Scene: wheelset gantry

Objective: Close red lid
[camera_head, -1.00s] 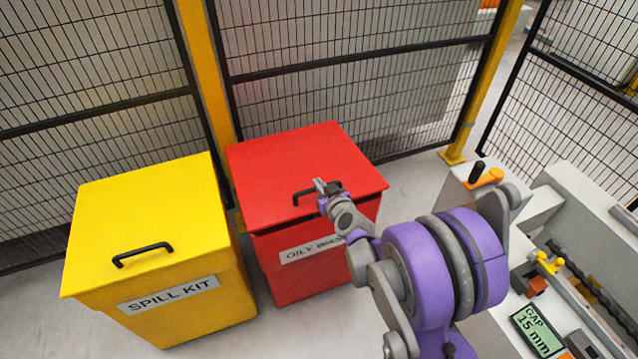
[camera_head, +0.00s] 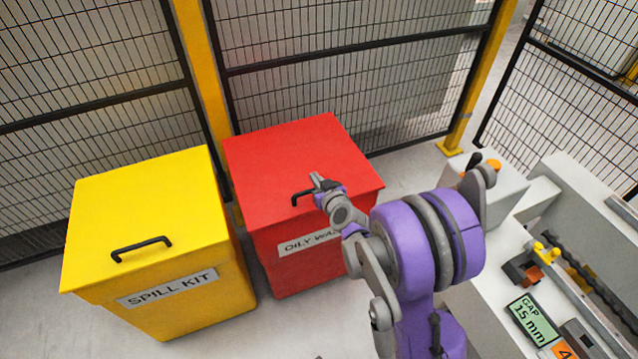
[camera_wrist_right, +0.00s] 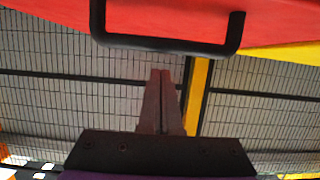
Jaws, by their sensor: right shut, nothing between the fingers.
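The red lid (camera_head: 290,165) lies flat or nearly flat on the red bin (camera_head: 290,268), labelled as oily waste. I cannot tell whether a small gap remains under its front edge. Its black handle (camera_head: 302,194) is partly hidden by my right gripper (camera_head: 318,181), which is at the front of the lid. In the right wrist view the shut, empty fingers (camera_wrist_right: 161,74) point toward the black handle (camera_wrist_right: 170,45), with the lid (camera_wrist_right: 190,18) behind it. The fingers do not grip the handle; contact is unclear. My left gripper is not in view.
A yellow spill kit bin (camera_head: 150,215) with its lid down stands left of the red bin. A mesh fence (camera_head: 320,95) with yellow posts runs close behind both. A grey bench (camera_head: 545,235) with a gap gauge display (camera_head: 533,320) is at the right.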

